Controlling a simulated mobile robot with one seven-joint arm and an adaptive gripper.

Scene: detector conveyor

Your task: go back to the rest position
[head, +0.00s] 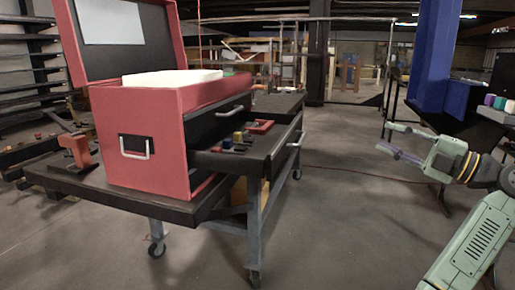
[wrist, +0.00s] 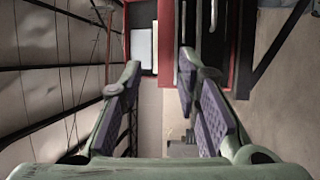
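My gripper (head: 392,150) is at the right in the head view, raised in the air and reaching left. It is apart from everything around it. In the wrist view my gripper (wrist: 162,110) shows its two fingers with purple pads, spread wide apart with nothing between them. My arm runs down to the bottom right of the head view.
A red toolbox (head: 160,150) with its lid up stands on a dark wheeled cart (head: 180,212) at the left. An open drawer (head: 215,163) holds small coloured items. A blue box-like column (head: 432,60) stands at the upper right. The floor between is clear.

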